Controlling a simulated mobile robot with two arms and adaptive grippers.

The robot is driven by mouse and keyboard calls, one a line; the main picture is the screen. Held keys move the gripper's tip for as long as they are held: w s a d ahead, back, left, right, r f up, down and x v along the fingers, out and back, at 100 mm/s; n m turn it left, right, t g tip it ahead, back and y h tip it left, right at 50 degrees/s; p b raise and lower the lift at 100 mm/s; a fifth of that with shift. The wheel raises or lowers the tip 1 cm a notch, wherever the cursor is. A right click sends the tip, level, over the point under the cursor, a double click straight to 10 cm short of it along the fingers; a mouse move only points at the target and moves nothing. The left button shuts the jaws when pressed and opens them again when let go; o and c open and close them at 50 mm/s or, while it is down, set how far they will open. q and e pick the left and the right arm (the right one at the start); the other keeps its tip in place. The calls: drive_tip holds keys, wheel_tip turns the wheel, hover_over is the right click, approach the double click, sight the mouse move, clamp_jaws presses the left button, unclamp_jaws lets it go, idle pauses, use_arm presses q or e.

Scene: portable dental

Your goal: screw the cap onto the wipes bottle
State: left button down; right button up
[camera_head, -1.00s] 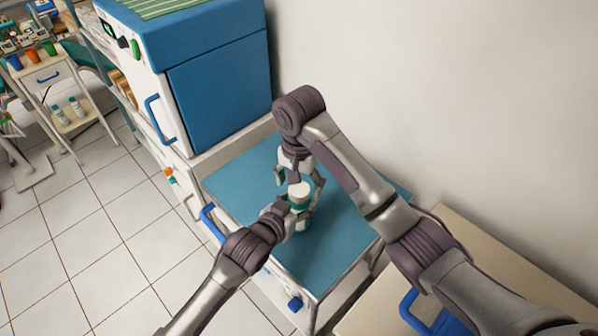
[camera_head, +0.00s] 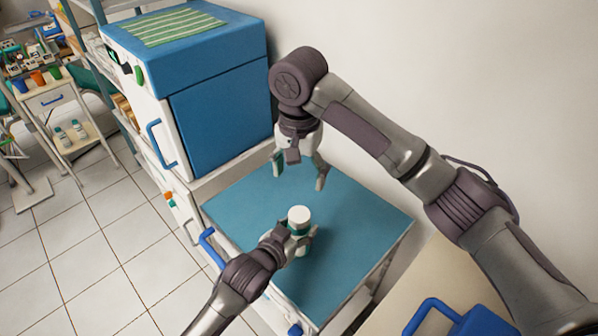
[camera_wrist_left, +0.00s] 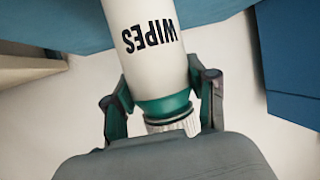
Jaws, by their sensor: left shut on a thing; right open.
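My right gripper (camera_head: 300,174) is open and empty, above and behind the bottle, apart from the cap.
The blue-topped cart (camera_head: 345,225) is otherwise clear around the bottle. A blue and white cabinet (camera_head: 220,95) with a striped cloth (camera_head: 172,26) stands at the back left. The wall (camera_head: 430,80) is behind. A beige surface with a blue item (camera_head: 480,322) is at lower right.

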use_arm(q)
drive_tip(key=shift+c, duration=1.3)
unclamp_jaws()
drive_tip(key=shift+s, duration=0.1)
drive_tip(key=v, duration=1.2)
